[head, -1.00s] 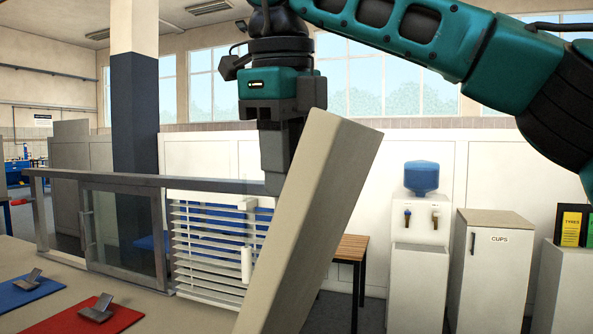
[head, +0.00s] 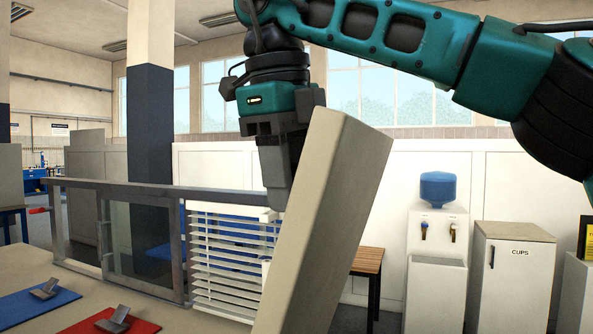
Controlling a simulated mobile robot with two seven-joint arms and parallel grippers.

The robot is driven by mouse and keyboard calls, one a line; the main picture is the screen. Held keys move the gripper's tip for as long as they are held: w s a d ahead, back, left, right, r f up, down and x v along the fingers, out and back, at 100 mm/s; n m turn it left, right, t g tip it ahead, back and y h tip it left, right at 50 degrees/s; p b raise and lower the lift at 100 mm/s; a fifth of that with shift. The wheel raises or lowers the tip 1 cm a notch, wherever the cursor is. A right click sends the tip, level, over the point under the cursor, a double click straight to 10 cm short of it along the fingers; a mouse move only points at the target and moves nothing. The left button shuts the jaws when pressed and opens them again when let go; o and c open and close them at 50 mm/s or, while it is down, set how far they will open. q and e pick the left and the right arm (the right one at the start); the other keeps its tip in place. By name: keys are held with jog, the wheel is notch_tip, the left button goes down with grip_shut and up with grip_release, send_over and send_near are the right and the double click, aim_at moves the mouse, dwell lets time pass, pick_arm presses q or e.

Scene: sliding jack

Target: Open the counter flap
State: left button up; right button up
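The counter flap (head: 325,215) is a thick beige slab. It stands raised and steeply tilted in the middle of the head view, its upper end leaning right and its lower end cut off by the frame. My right gripper (head: 278,192) hangs down from the arm that comes in from the right. Its dark fingers are at the flap's left side, near the upper part. They look close to or against the flap, but I cannot tell whether they touch. The fingers' spacing is not clear. My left gripper is not in view.
The counter (head: 25,265) at lower left carries a blue mat (head: 28,306) and a red mat (head: 140,326) with small metal pieces. A metal-framed glass screen (head: 145,250) and white slats (head: 225,260) stand behind. A water cooler (head: 436,260) and a cabinet (head: 510,285) stand at right.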

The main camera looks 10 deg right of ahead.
jog(key=shift+o, duration=1.3)
jog(key=shift+w+a, duration=0.1)
jog(key=shift+w, duration=0.1)
jog(key=shift+s+r, duration=0.15)
notch_tip(320, 180, up, 7)
jog(key=shift+s+a+r, duration=0.15)
jog(key=shift+s+a, duration=0.25)
